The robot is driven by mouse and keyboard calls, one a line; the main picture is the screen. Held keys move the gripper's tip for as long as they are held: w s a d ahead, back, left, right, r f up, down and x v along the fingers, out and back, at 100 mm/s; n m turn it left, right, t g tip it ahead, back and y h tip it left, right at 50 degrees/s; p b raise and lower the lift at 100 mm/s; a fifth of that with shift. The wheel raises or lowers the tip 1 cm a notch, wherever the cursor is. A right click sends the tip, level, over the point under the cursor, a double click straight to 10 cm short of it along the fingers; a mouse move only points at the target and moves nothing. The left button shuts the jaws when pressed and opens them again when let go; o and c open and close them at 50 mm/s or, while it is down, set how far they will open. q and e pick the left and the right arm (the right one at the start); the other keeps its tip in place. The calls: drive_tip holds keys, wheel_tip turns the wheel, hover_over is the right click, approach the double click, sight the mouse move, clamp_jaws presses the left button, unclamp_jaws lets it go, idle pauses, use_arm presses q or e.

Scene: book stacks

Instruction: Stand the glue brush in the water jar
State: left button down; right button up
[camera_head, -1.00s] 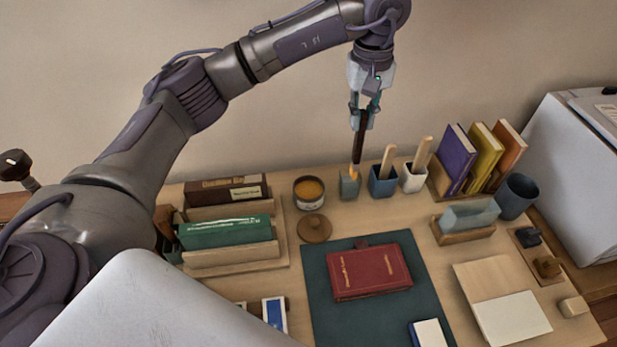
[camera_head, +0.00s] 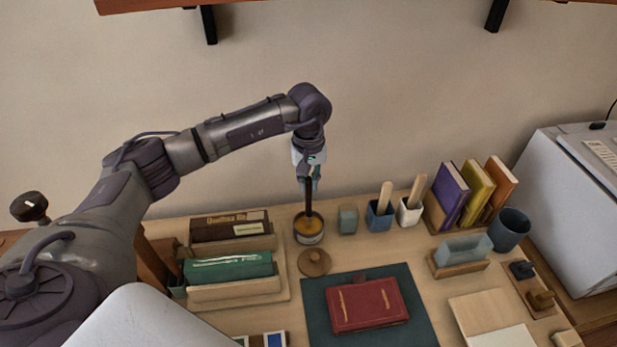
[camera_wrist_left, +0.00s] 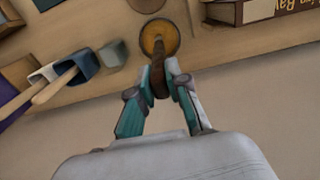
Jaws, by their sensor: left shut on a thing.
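My left gripper (camera_head: 308,182) is shut on the dark handle of the glue brush (camera_head: 308,202), which hangs upright. The brush's lower end is over or in a round pot (camera_head: 309,240) with orange-brown content; I cannot tell how deep. In the left wrist view the brush (camera_wrist_left: 159,79) runs from the fingers (camera_wrist_left: 158,88) toward the same pot (camera_wrist_left: 158,38). A small grey-green square container (camera_head: 347,219) stands just right of the pot. A dark blue-grey cup (camera_head: 510,229) stands farther right. I cannot tell which is the water jar. My right gripper is out of view.
Blue (camera_head: 379,217) and white (camera_head: 408,212) holders with wooden sticks stand right of the grey-green container. A round wooden lid (camera_head: 314,262) lies before the pot. A red book (camera_head: 367,304) lies on a dark mat (camera_head: 420,318). A book rack (camera_head: 235,290) is at left.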

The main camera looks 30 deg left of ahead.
use_arm(q)
drive_tip(key=shift+f+b, duration=0.2)
drive_tip(key=shift+b, duration=0.1)
drive_tip(key=c, duration=1.1)
unclamp_jaws()
drive_tip(key=shift+c, duration=0.2)
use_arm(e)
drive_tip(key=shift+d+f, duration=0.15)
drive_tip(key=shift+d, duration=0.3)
use_arm(q)
drive_tip(key=shift+r, duration=0.15)
drive_tip(key=shift+r, duration=0.2)
wheel_tip(320, 180, up, 11)
drive_tip(key=b, duration=0.2)
drive_tip(key=shift+f+b, duration=0.15)
drive_tip(key=shift+b, duration=0.2)
drive_tip(key=shift+r, duration=0.55)
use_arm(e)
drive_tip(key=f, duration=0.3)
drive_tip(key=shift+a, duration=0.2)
use_arm(q)
drive_tip(key=shift+f, duration=0.1)
